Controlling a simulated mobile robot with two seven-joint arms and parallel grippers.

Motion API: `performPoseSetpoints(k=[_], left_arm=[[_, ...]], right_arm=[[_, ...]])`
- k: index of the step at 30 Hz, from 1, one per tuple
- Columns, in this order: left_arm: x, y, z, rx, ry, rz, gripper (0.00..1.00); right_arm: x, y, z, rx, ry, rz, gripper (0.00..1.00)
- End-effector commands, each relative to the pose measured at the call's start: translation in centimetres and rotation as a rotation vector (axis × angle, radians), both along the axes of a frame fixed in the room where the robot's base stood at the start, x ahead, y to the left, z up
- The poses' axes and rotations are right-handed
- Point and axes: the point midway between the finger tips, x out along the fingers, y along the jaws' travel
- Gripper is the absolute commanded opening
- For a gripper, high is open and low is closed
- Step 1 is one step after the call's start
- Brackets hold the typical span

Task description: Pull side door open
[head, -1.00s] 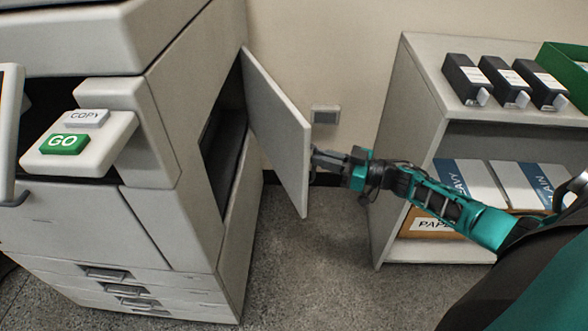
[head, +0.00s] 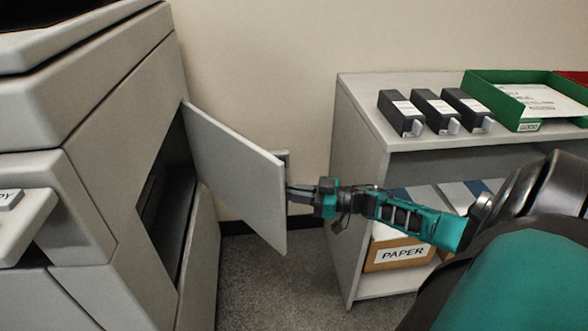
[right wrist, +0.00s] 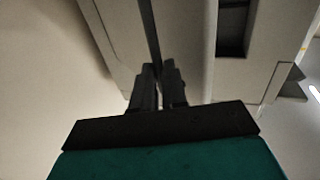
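The side door (head: 240,180) is a pale grey panel on the right flank of the copier (head: 115,180). It stands swung outward, with the dark opening (head: 165,195) showing behind it. My right gripper (head: 291,193) is at the door's free edge, its fingertips partly hidden behind the panel. In the right wrist view the two fingers (right wrist: 159,72) are close together with a narrow gap, against pale panels and a dark strip. They look closed on the door's edge or a handle; the exact contact is hidden. My left gripper is not in view.
A grey shelf unit (head: 352,140) stands right of the door, close behind my right arm. It carries several black boxes (head: 437,110), a green tray (head: 480,88) and a paper carton (head: 400,255). Grey floor (head: 262,275) is clear between copier and shelf.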

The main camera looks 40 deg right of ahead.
Motion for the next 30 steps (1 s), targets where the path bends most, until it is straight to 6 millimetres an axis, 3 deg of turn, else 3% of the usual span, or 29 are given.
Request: performPoseSetpoints(k=[8, 17, 23, 30], left_arm=[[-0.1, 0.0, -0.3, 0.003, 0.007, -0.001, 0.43], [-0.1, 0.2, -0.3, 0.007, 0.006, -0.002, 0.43], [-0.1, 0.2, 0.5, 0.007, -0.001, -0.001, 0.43], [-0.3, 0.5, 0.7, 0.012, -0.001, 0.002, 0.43]], right_arm=[[0.3, 0.0, 0.3, 0.001, -0.007, -0.004, 0.37], [-0.1, -0.2, 0.2, -0.001, -0.003, -0.003, 0.37], [-2.7, -1.8, 0.2, -0.002, 0.001, -0.002, 0.37], [-7.1, -4.8, 0.2, -0.002, 0.001, -0.003, 0.37]])
